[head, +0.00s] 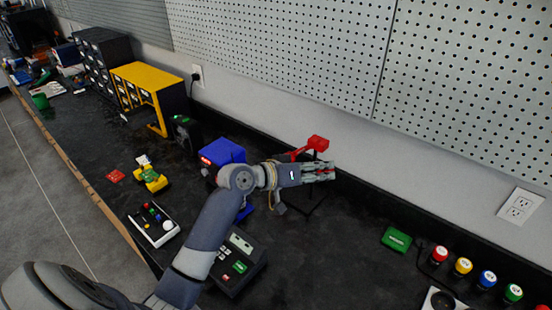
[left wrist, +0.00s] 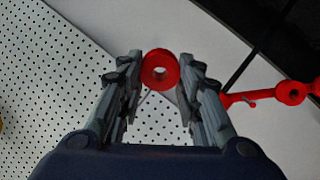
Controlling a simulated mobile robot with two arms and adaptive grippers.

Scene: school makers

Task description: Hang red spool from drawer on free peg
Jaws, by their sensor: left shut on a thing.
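The red spool (left wrist: 149,70) is a ring with a pale centre hole, held between the fingertips of my left gripper (left wrist: 160,80) in the left wrist view. In the head view the left gripper (head: 326,172) is above the bench, pointing right, and its fingers mostly hide the spool. A red arm-like part (head: 317,143) shows just behind and above the gripper. It also shows at the right of the left wrist view (left wrist: 295,93), with a round end and a short peg-like stub, apart from the spool. My right gripper is not seen.
Pegboard (head: 470,90) covers the wall behind the dark bench. A yellow cabinet (head: 150,76), a blue box (head: 222,151) and a dark keypad device (head: 238,262) stand left and below. A green box (head: 396,239) and several coloured buttons (head: 463,266) are at the right.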

